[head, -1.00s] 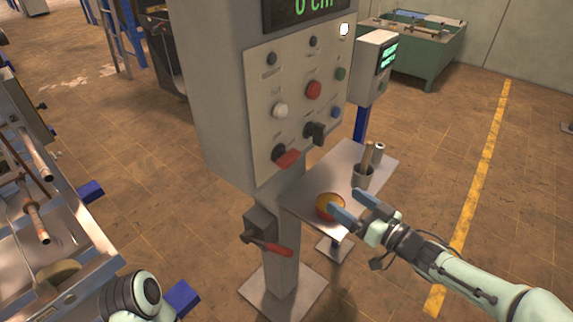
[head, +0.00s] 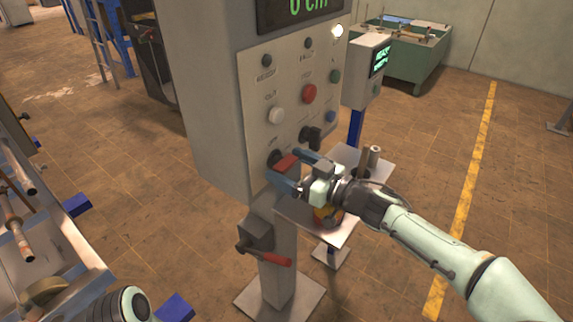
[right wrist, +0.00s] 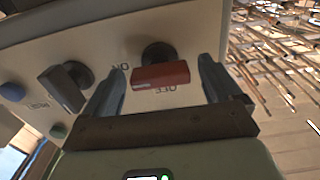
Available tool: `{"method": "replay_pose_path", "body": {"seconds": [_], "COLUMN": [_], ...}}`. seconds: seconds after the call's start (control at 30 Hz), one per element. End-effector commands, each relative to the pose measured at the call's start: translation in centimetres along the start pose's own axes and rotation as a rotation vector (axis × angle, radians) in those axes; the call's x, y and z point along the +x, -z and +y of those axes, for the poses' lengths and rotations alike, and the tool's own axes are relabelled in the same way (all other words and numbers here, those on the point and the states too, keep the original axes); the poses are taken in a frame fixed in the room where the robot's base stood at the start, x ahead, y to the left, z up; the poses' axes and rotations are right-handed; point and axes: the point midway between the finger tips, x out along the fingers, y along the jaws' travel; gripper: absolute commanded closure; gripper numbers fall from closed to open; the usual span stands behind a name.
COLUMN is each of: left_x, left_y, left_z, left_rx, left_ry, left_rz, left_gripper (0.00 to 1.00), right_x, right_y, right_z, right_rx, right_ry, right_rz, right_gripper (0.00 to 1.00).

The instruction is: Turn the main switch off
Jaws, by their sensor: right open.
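The switch with a red handle (head: 287,162) is at the lower left of the grey control panel (head: 262,110). In the right wrist view its red handle (right wrist: 160,76) lies crosswise on a dark round hub. Lettering beside it reads ON to the left and OFF just below. My right gripper (head: 284,166) is open at the panel, with one finger on each side of the red handle. In the right wrist view both fingers appear apart from the handle. My left gripper is not in view.
A black knob (head: 312,137) sits close beside the red handle. White, red, green and blue buttons are above. A small shelf (head: 345,232) with a yellow-red item is below my right gripper. A red lever (head: 268,257) is on the post.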

Motion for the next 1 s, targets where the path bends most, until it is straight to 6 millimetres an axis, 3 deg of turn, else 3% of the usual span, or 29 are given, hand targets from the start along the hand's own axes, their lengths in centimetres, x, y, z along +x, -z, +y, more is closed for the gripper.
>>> {"method": "replay_pose_path", "body": {"seconds": [0.13,0.43,0.47,0.6,0.63,1.0], "left_x": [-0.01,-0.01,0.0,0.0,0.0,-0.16], "left_y": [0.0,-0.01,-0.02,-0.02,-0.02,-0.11], "left_z": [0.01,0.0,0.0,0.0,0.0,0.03], "left_rx": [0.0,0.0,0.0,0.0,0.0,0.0], "left_ry": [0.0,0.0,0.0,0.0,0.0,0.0], "left_rz": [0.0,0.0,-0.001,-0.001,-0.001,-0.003], "left_gripper": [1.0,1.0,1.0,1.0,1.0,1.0], "right_x": [1.11,1.3,1.3,1.28,1.28,1.28], "right_y": [-0.01,-0.02,-0.02,-0.02,-0.02,0.02], "right_z": [-0.02,-0.01,-0.01,-0.01,-0.01,-0.02], "right_rx": [0.0,0.0,0.0,0.0,0.0,-0.048], "right_ry": [0.0,-0.001,-0.001,-0.001,-0.001,0.0], "right_rz": [0.0,-0.001,-0.001,-0.001,-0.001,0.0], "right_gripper": [0.08,0.08,0.15,0.61,0.65,0.65]}}
